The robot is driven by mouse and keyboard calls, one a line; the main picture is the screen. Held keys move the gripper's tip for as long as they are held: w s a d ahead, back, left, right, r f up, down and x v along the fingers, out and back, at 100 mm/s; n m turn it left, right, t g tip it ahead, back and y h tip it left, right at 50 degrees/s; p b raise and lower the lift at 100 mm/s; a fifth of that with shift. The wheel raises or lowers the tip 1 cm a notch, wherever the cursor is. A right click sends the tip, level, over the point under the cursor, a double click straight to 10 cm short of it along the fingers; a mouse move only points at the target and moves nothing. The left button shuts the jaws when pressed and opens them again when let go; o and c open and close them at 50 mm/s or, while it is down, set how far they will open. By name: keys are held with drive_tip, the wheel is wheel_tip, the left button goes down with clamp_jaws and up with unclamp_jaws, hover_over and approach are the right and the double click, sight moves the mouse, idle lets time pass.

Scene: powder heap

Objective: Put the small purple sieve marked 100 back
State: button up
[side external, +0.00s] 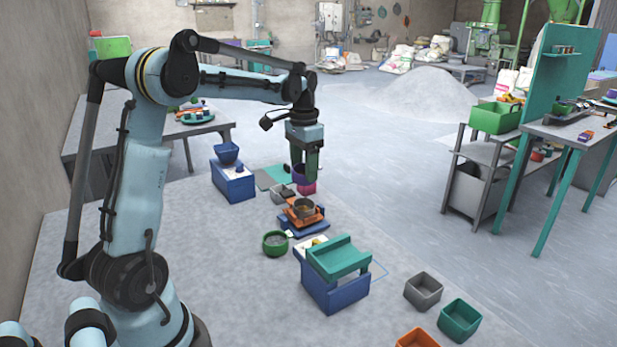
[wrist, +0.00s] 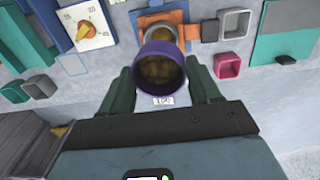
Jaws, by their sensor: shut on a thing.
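My gripper (side external: 303,168) is shut on the small purple sieve (wrist: 159,54), whose round purple rim faces the wrist camera. A white label reading 100 (wrist: 163,100) shows at its near side. Brownish mesh or material shows inside; I cannot tell which. The sieve is also partly visible in the side view (side external: 298,171), between the fingers and above the work surface. A brass-coloured round pan (side external: 303,207) sits on an orange and blue stand (side external: 304,222), just in front of the gripper in the side view. The sieve hides part of that stand in the wrist view.
A pink square cup (wrist: 228,65) and a grey cup (wrist: 234,23) stand near the sieve. A teal mat (side external: 273,177), a blue box with a bowl (side external: 233,184), a green bowl (side external: 275,243) and a teal-topped blue box (side external: 337,290) surround the area.

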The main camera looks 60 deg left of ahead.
drive_tip(key=s+a+f+n+h, duration=0.1)
drive_tip(key=s+a+f+n, duration=0.15)
drive_tip(key=s, duration=0.35)
drive_tip(key=s+a+f+n, duration=0.1)
drive_tip(key=s+f+n, duration=0.15)
drive_tip(key=s, duration=0.25)
drive_tip(key=shift+m, duration=0.5)
drive_tip(key=shift+s+d+f, duration=0.1)
drive_tip(key=shift+f, duration=3.2)
drive_tip(key=shift+f, duration=0.5)
drive_tip(key=o, duration=1.1)
drive_tip(key=shift+r, duration=0.1)
wheel_tip(320, 180, up, 7)
